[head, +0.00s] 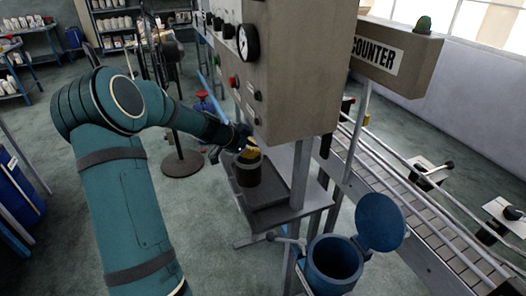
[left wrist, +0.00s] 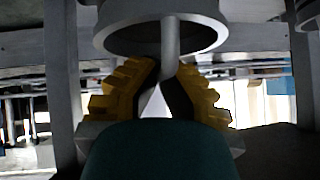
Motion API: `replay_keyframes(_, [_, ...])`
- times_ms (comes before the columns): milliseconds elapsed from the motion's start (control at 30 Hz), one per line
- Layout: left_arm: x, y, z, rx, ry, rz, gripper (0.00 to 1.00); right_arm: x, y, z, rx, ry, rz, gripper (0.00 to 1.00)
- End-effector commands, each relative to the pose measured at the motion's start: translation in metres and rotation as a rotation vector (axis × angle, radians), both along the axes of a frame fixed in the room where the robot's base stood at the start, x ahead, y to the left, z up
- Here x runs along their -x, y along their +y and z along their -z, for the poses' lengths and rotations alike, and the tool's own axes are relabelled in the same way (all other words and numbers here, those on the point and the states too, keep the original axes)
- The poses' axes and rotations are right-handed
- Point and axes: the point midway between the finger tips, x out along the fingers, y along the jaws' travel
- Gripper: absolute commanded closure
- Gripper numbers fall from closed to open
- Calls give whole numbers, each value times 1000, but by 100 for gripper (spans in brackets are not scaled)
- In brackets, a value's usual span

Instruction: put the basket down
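The basket (head: 247,173) looks like a small dark round container just over the grey tray (head: 276,217) under the machine. I cannot tell whether it touches the tray. My left gripper (head: 246,150) is at the top of the basket, its yellow fingers partly hidden by my arm. In the left wrist view my yellow gripper fingers (left wrist: 169,72) close from both sides on a thin upright grey rod, which looks like the basket's handle. A wide round grey body (left wrist: 120,38), seemingly the basket, fills the top of that view. My right gripper is not in view.
The machine's control box (head: 300,75) with gauge and buttons hangs close above and right of my gripper. A blue lidded pot (head: 334,265) stands front right. A roller conveyor (head: 400,190) runs along the right. Open floor lies left of the tray.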

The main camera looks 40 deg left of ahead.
Motion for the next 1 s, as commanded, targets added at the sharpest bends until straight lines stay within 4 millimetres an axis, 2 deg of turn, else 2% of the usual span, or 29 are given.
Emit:
replay_keyframes(33, [-11, -4, -2, -2, -2, 5, 100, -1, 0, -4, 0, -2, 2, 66])
replay_keyframes(100, [-20, -7, -2, -1, -1, 4, 100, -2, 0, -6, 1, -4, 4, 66])
replay_keyframes(400, [-40, -13, -1, -2, -2, 2, 100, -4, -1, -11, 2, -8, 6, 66])
replay_keyframes(600, [-38, -12, 32, 3, 3, -1, 100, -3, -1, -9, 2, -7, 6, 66])
replay_keyframes(833, [-38, -11, 36, 0, 1, 0, 100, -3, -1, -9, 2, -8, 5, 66])
replay_keyframes(867, [-38, -11, 36, -1, 2, 0, 93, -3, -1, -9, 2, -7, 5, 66])
replay_keyframes(933, [-38, -11, 36, -1, 2, 0, 69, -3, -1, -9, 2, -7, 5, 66])
replay_keyframes(1000, [-38, -11, 36, -1, 2, 0, 66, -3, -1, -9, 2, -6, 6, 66])
